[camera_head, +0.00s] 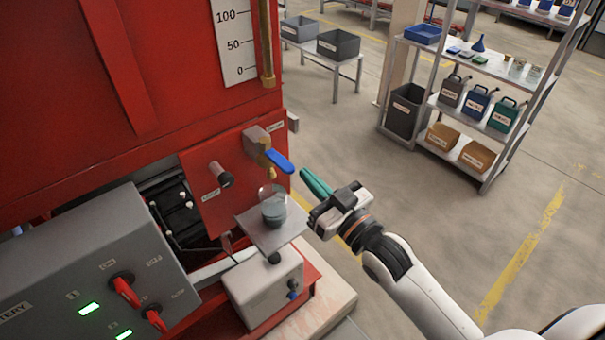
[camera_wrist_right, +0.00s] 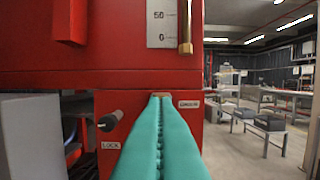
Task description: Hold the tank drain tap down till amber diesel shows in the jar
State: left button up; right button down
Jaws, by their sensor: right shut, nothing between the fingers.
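The drain tap has a blue lever (camera_head: 278,160) and a brass spout, and sits on the red tank panel (camera_head: 225,165). The lever slopes slightly down to the right. A clear glass jar (camera_head: 273,207) stands under the spout on a small grey shelf (camera_head: 262,236). Its lower part looks grey-blue, with no amber visible. My right gripper (camera_head: 305,175) has green fingers, shut and empty, just right of the lever's end and apparently apart from it. In the right wrist view the shut fingers (camera_wrist_right: 160,100) hide most of the tap. My left gripper is not in view.
A grey control box (camera_head: 95,280) with red switches stands at lower left. A black knob labelled LOCK (camera_head: 220,174) projects left of the tap. A white box (camera_head: 265,285) sits below the jar shelf. Storage shelves (camera_head: 480,90) stand at the back right, with open floor between.

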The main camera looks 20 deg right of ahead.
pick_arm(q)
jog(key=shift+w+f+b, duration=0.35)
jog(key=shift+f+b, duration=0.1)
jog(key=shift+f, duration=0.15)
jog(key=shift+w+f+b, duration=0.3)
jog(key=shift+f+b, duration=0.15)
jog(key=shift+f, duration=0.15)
pick_arm(e)
jog(key=v, duration=0.6)
jog(key=shift+d, duration=0.2)
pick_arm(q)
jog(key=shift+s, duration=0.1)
pick_arm(e)
jog(key=shift+s+f, duration=0.1)
jog(key=shift+f, duration=0.05)
